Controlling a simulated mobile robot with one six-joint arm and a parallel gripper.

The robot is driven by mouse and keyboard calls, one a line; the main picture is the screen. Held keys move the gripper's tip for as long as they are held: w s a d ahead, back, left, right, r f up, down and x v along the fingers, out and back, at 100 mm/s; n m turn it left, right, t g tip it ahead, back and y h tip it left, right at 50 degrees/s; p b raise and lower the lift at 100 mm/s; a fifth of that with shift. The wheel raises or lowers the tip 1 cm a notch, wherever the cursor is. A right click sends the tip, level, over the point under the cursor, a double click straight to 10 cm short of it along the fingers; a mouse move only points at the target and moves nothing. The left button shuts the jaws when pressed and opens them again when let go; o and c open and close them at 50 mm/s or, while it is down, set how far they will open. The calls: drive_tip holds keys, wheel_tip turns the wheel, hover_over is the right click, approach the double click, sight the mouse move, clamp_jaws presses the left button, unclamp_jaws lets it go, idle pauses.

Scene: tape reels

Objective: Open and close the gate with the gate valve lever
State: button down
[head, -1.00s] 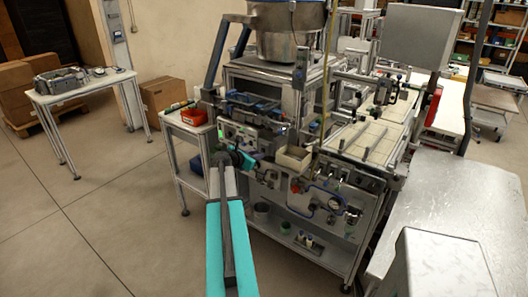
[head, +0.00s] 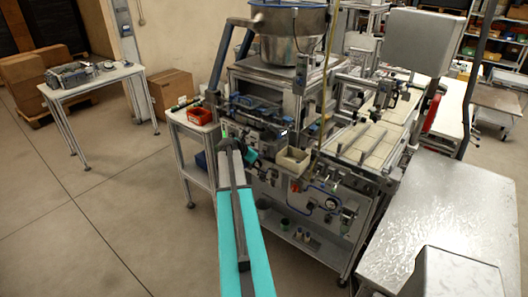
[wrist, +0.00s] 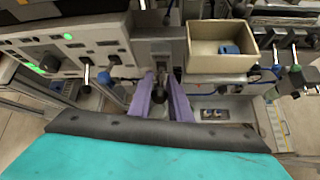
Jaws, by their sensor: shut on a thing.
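In the wrist view my gripper (wrist: 159,97) has two purple fingers closed around a dark rounded knob (wrist: 158,99). The knob appears to be the end of the gate valve lever, below a small metal bracket on the machine front. The fingers hide most of the lever, so I cannot tell its angle or how far the gate is open. In the head view my arm reaches to the machine's front left; the gripper end is small there and partly hidden by the arm.
A beige bin (wrist: 205,66) with a blue piece inside sits close right of the gripper. A control panel (wrist: 62,50) with green lights is at left.

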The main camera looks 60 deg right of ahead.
drive_tip(key=shift+s+r, duration=0.1)
drive_tip(key=shift+s, duration=0.05)
idle(0.4)
drive_tip(key=c, duration=1.7)
unclamp_jaws()
drive_tip(key=shift+b+v, duration=0.3)
drive_tip(key=shift+v, duration=0.55)
drive_tip(key=b+v, duration=0.4)
drive_tip(key=v, duration=0.8)
drive_tip(key=shift+d+r, duration=0.1)
